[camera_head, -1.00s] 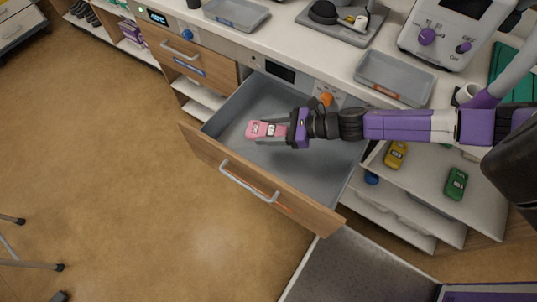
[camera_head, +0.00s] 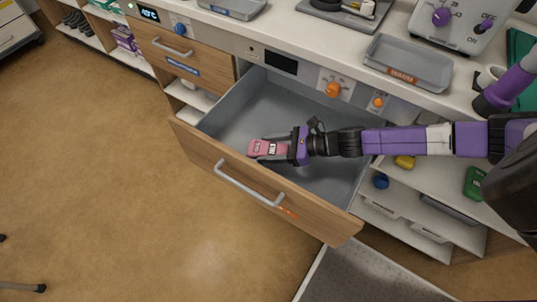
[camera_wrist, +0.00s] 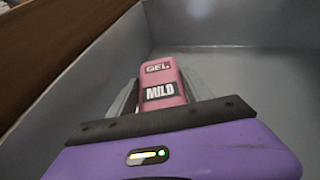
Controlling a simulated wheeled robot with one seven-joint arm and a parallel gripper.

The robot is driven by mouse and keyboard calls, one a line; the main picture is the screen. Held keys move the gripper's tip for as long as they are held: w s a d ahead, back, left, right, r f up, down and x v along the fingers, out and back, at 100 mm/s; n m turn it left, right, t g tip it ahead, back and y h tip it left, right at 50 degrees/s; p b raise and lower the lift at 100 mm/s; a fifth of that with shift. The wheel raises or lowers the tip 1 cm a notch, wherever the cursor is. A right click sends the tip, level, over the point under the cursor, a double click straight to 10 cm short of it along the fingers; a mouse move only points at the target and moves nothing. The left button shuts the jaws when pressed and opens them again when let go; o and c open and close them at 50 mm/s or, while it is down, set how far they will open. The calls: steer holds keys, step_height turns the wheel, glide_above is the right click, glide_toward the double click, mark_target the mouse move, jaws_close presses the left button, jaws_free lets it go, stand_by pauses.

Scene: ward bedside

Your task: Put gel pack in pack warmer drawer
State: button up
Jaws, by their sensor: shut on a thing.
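A pink gel pack (camera_head: 268,149) is held in my gripper (camera_head: 282,150), over the open drawer (camera_head: 232,112) in the head view. In the wrist view the gel pack (camera_wrist: 160,84) shows the words "GEL" and "MILD" and lies between the two fingers of my gripper (camera_wrist: 162,88). The drawer is pulled out, with a grey inside and a wooden front (camera_head: 240,178) with a silver handle. In the wrist view the drawer's grey walls (camera_wrist: 205,22) surround the pack. I cannot tell whether the pack touches the drawer floor.
A shut wooden drawer (camera_head: 178,60) with a blue label is to the left. A grey tray (camera_head: 410,62) with an orange label stands on the counter above. Open shelves (camera_head: 440,185) hold yellow, green and blue items at right.

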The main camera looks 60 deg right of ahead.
steer(key=shift+f+b, duration=0.3)
steer(key=shift+f, duration=0.6)
steer(key=shift+f, duration=0.35)
steer(key=shift+f+b, duration=0.2)
steer(key=shift+b, duration=0.25)
steer(key=o, duration=1.6)
